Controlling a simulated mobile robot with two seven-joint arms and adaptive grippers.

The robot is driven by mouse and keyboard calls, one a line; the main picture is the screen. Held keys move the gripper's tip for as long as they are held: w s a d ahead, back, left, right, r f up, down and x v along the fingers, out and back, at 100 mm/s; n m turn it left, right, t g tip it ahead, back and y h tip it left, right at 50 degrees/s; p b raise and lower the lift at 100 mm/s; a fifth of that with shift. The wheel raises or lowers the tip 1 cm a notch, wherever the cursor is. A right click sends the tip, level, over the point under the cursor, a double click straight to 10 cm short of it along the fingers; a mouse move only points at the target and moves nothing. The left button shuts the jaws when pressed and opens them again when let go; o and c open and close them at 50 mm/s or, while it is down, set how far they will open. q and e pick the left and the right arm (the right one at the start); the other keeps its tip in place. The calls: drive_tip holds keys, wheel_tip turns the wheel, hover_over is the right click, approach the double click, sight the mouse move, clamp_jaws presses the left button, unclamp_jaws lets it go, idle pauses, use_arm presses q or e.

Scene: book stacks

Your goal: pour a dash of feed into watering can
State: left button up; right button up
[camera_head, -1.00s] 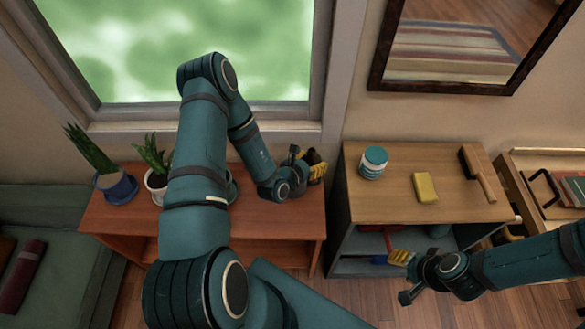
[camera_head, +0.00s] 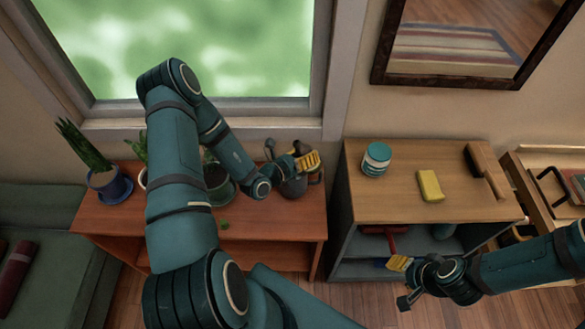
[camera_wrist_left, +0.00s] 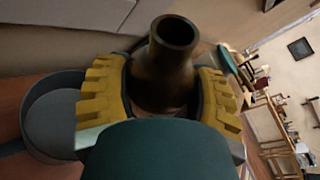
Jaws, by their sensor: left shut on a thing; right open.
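My left gripper (camera_head: 306,162), with yellow fingers, is shut on a dark brown bottle (camera_wrist_left: 172,60), which I take to be the feed. In the left wrist view its round open mouth shows between the fingers. In the head view, the bottle is mostly hidden by the gripper. The dark grey watering can (camera_head: 293,187) stands on the reddish wooden table just below the gripper, partly covered by it. A grey round vessel (camera_wrist_left: 54,118) shows beside the left finger in the wrist view, likely the can. My right gripper (camera_head: 404,281) is open and empty before the cabinet.
Potted plants (camera_head: 107,182) stand on the reddish table (camera_head: 110,222), partly behind my left arm. A small green piece (camera_head: 224,224) lies near its front. The cabinet (camera_head: 405,205) at right holds a teal-lidded jar (camera_head: 376,160), a yellow sponge (camera_head: 430,186) and a brush (camera_head: 484,172).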

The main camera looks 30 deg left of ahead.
use_arm(q)
drive_tip(key=shift+a+f+n+b, duration=0.2)
drive_tip(key=shift+f+n+b, duration=0.2)
drive_tip(key=shift+b, duration=0.15)
drive_tip(key=shift+t, duration=0.3)
drive_tip(key=shift+r, duration=0.15)
drive_tip(key=shift+n, duration=0.3)
use_arm(e)
wheel_tip(320, 180, down, 2)
drive_tip(key=shift+s+f, duration=0.1)
use_arm(q)
drive_tip(key=shift+d+f+n+t+h+b, duration=0.25)
drive_tip(key=shift+f+n+t+h+b, duration=0.45)
drive_tip(key=shift+b, duration=1.1)
use_arm(e)
drive_tip(key=shift+s+a+f, duration=0.1)
drive_tip(key=shift+s+f, duration=0.15)
drive_tip(key=shift+f, duration=0.55)
drive_tip(key=shift+s+a+f, duration=0.1)
drive_tip(key=shift+s+f, duration=0.15)
drive_tip(key=shift+f, duration=0.55)
use_arm(q)
drive_tip(key=shift+d+r+n+b, duration=0.15)
drive_tip(key=shift+r+n+b, duration=0.45)
drive_tip(key=shift+n, duration=0.4)
use_arm(e)
drive_tip(key=shift+s+f+g, duration=0.2)
drive_tip(key=shift+f+g, duration=0.1)
drive_tip(key=shift+f, duration=0.3)
